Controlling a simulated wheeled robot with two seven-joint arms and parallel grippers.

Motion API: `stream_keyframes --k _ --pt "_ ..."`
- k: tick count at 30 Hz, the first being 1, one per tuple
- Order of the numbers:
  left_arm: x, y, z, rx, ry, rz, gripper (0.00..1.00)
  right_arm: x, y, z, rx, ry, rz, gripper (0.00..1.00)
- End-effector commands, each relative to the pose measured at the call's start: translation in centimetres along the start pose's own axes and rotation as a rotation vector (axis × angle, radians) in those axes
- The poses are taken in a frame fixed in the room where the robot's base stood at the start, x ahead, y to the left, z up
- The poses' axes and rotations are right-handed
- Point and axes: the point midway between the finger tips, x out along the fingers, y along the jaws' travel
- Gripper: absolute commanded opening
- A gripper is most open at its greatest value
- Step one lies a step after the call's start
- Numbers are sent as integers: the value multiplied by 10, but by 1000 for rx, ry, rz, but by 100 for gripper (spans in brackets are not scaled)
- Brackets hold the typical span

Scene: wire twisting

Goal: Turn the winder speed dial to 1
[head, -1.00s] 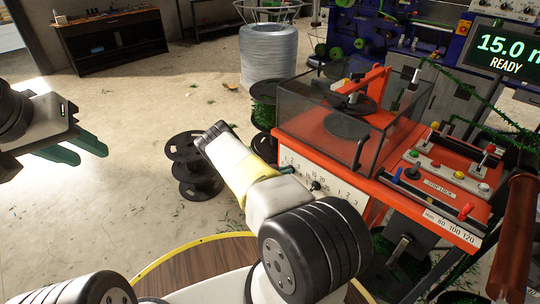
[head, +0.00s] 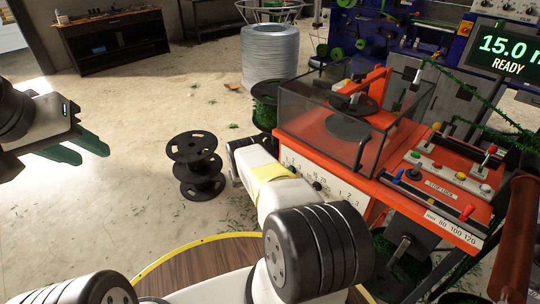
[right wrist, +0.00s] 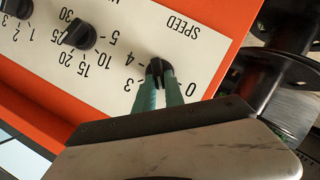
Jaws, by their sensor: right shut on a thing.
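The winder speed dial (right wrist: 157,69) is a black knob under the word SPEED on the winder's white panel (right wrist: 150,25), which appears upside down in the right wrist view. My right gripper (right wrist: 160,79) is shut on this knob, with a green finger on either side. In the head view my right arm hides the gripper and this dial at the panel's left end. My left gripper (head: 94,156) is open and empty at the far left.
Two other black knobs, a middle one (right wrist: 80,35) and one at the corner, sit on the same panel. The orange winder (head: 350,155) has a clear cover, with levers and buttons to its right. Black spools (head: 195,165) stand on the floor left of my right arm.

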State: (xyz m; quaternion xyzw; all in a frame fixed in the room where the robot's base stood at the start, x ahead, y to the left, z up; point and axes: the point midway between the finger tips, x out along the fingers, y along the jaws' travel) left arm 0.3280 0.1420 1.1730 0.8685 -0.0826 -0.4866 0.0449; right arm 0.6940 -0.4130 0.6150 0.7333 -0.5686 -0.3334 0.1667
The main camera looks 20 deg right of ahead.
Motion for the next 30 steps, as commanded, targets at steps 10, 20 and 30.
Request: stream_keyframes --k 10,20,30 --pt "0 0 0 0 0 0 36 0 -2 0 -96 1 39 0" --pt "0 0 0 0 0 0 36 0 -2 0 -105 1 43 0" --pt "0 0 0 0 0 0 36 0 -2 0 -104 1 42 35"
